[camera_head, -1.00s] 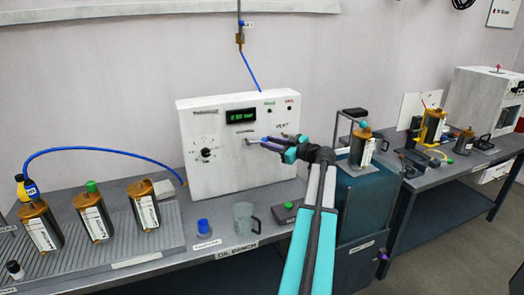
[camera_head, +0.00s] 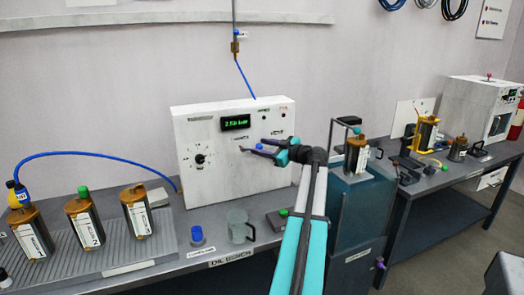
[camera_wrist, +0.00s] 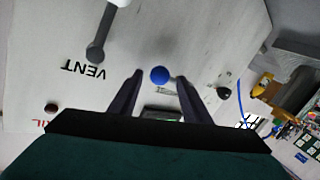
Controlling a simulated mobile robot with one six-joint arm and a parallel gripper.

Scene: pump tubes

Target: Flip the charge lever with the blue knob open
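The white control panel box (camera_head: 235,185) stands on the bench with a lit green display (camera_head: 236,122). In the wrist view the blue knob (camera_wrist: 160,75) of the charge lever lies between my two fingers, near their tips, with a gap visible on each side. The lever's shaft is mostly hidden behind the knob. My gripper (camera_wrist: 158,82) is open and points at the panel. In the head view my gripper (camera_head: 252,146) is close to the panel face, below and right of the display. Contact with the knob cannot be seen.
A grey lever (camera_wrist: 98,42) marked VENT sits beside the blue knob on the panel. A round dial (camera_head: 200,159) is on the panel's left. A blue cap (camera_head: 197,234) and a clear jug (camera_head: 239,226) stand in front on the bench. Canisters (camera_head: 85,222) stand at the left.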

